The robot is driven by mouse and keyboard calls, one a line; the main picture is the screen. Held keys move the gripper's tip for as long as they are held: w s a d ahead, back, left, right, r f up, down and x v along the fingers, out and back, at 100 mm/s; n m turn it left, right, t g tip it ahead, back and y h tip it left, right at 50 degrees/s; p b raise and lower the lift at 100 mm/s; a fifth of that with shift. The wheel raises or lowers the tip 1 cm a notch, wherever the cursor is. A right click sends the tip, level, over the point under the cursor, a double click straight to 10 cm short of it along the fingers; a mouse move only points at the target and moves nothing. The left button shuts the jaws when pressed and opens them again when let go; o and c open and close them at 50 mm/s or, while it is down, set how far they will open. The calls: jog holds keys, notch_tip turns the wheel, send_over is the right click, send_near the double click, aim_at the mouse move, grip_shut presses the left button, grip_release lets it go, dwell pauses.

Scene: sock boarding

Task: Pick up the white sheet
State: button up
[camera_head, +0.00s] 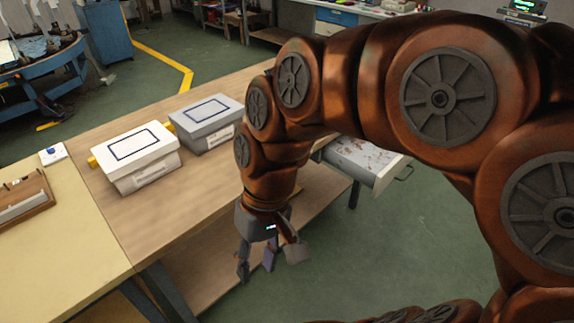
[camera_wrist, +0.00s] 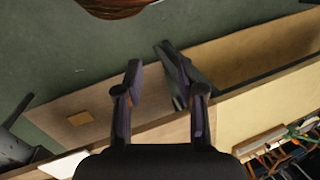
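I cannot pick out the white sheet with certainty. A small flat white piece (camera_head: 52,153) with a dark blue mark lies on the pale table at the left of the head view. My gripper (camera_head: 269,262) hangs fingers down off the near edge of the wooden table, well to the right of that piece. In the wrist view my gripper (camera_wrist: 167,92) has its two fingers spread, with nothing between them. A white flat-looking patch (camera_wrist: 65,164) shows at lower left there; I cannot tell what it is.
A white box (camera_head: 134,157) and a grey box (camera_head: 208,121) stand on the wooden table (camera_head: 170,215). A drawer (camera_head: 365,160) with reddish marks inside stands open behind my arm. A wooden tray (camera_head: 22,200) sits at left. A brown square (camera_wrist: 80,118) lies on a wooden surface.

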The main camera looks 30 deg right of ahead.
jog(key=w+a+f+t+y+b, duration=0.1)
jog(key=w+f+y+b, duration=0.1)
jog(key=w+b, duration=0.25)
jog(key=w+a+f+y+b, duration=0.1)
jog(key=w+a+y+b, duration=0.1)
jog(key=w+y+b, duration=0.3)
jog(key=w+d+f+m+t+y+b, duration=0.2)
jog(key=w+d+t+b, duration=0.1)
jog(key=w+d+b, duration=0.55)
jog(key=w+d+f+m+t+b, duration=0.2)
jog(key=w+d+f+t+b, duration=0.15)
jog(key=d, duration=0.55)
jog(key=w+d+f+m+t+b, duration=0.25)
jog(key=d+f+b, duration=0.25)
jog(key=d, duration=0.5)
jog(key=w+d+f+m+t+b, duration=0.3)
jog(key=d+f+t+b, duration=0.1)
jog(key=d, duration=0.5)
jog(key=b+x, duration=0.3)
jog(key=x, duration=0.4)
jog(key=shift+a+r+y, duration=0.15)
jog(key=shift+r+y, duration=0.25)
jog(key=shift+r, duration=0.2)
jog(key=shift+s+t, duration=0.15)
jog(key=shift+t, duration=0.15)
grip_shut()
